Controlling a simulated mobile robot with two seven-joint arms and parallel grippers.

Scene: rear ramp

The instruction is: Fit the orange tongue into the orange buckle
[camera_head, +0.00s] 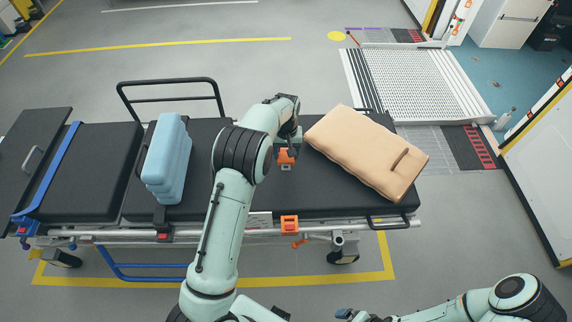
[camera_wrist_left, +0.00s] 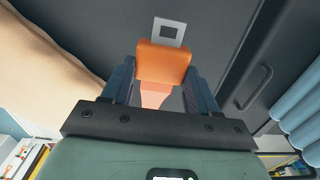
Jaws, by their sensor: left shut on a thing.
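The orange tongue (camera_head: 286,157) is in my left gripper (camera_head: 287,150), above the dark stretcher mattress. In the left wrist view the orange body (camera_wrist_left: 165,62) sits between the two fingers of the left gripper (camera_wrist_left: 163,72), which is shut on it. Its grey metal plate (camera_wrist_left: 168,33) with a square hole points away from the gripper. The orange buckle (camera_head: 289,224) is at the stretcher's near side edge, below the tongue in the head view and apart from it. My right gripper (camera_head: 345,313) shows only partly at the bottom edge; its jaws cannot be made out.
The black stretcher mattress (camera_head: 265,200) carries a tan padded block (camera_head: 365,150) right of the left gripper and a light-blue folded stack (camera_head: 167,160) to the left. Side rails (camera_head: 170,84) stand at the far edge. A metal ramp (camera_head: 410,80) lies behind right.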

